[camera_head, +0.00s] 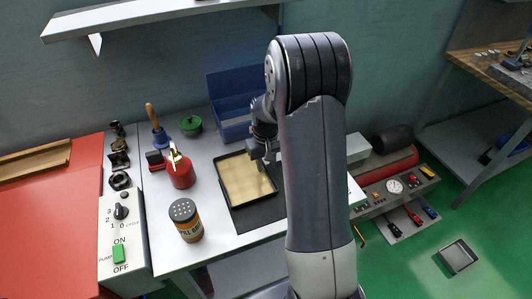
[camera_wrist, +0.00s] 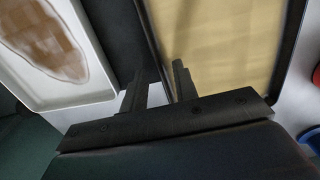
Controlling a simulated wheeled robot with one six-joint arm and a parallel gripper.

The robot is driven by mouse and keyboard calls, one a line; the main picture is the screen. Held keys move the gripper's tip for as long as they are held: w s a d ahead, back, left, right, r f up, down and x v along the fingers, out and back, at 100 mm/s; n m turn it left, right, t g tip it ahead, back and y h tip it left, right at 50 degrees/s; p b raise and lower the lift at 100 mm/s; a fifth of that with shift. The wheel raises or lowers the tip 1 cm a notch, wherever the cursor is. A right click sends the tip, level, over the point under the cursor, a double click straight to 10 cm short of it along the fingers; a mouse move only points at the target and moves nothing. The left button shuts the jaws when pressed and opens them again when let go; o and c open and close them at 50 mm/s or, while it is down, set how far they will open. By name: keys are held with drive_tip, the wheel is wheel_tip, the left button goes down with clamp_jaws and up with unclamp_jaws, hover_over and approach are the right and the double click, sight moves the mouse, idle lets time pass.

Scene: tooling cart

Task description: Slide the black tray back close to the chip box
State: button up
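The black tray (camera_head: 224,187) has a thin dark rim and a tan inside. It lies on a dark mat (camera_head: 262,214) on the grey bench top. A blue open box (camera_head: 232,124), which looks like the chip box, stands behind the tray with a gap between them. My gripper (camera_head: 266,160) is low at the tray's right edge. In the wrist view my gripper (camera_wrist: 162,75) has its two fingers apart, with the tray's rim (camera_wrist: 152,45) running between them. Contact with the rim cannot be told. My arm hides part of the bench to the right.
A red bottle (camera_head: 180,170) and an orange-labelled shaker jar (camera_head: 187,221) stand left of the tray. A green lidded pot (camera_head: 191,125) is left of the blue box. A white dish with a brown patch (camera_wrist: 45,45) lies beside the mat in the wrist view.

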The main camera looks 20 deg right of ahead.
drive_tip(key=shift+f, duration=0.3)
drive_tip(key=shift+c, duration=0.2)
clamp_jaws()
